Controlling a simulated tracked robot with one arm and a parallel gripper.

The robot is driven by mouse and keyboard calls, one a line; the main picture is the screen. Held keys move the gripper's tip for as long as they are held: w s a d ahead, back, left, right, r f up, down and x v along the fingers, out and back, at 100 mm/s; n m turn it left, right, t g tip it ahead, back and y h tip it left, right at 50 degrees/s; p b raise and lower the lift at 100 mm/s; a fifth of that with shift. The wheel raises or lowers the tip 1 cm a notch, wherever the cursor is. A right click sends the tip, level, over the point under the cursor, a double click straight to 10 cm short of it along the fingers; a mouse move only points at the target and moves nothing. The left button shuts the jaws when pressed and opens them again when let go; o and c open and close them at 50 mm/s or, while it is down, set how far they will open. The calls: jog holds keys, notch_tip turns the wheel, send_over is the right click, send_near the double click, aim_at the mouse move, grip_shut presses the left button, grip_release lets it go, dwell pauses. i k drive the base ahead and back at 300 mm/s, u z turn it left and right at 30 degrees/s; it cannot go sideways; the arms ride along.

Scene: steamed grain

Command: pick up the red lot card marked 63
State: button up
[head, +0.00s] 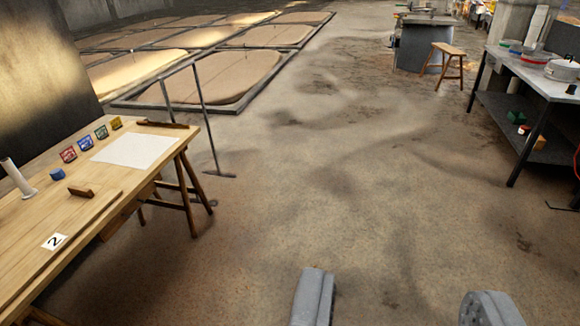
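A small red card (68,155) stands at the back of the wooden table (35,222) on the left, at the left end of a row of cards. Its marking is too small to read. Beside it stand a blue card (85,142), a green card (101,132) and a yellow card (116,123). My gripper (402,304) shows at the bottom edge, its two fingers wide apart with only floor seen between them. It is well to the right of the table and apart from the cards.
The table also holds a white sheet (140,151), blue block (57,174), brown block (81,192), pale cylinder (17,178) and a "2" label (54,242). A thin metal stand (205,115) is behind it. A dark workbench (525,115) stands right. The middle floor is clear.

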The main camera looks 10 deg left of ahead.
aim_at(68, 155)
jog(key=u, duration=0.25)
jog(key=i, duration=1.25)
jog(key=u, duration=0.95)
jog(key=i, duration=1.75)
jog(key=u, duration=0.7)
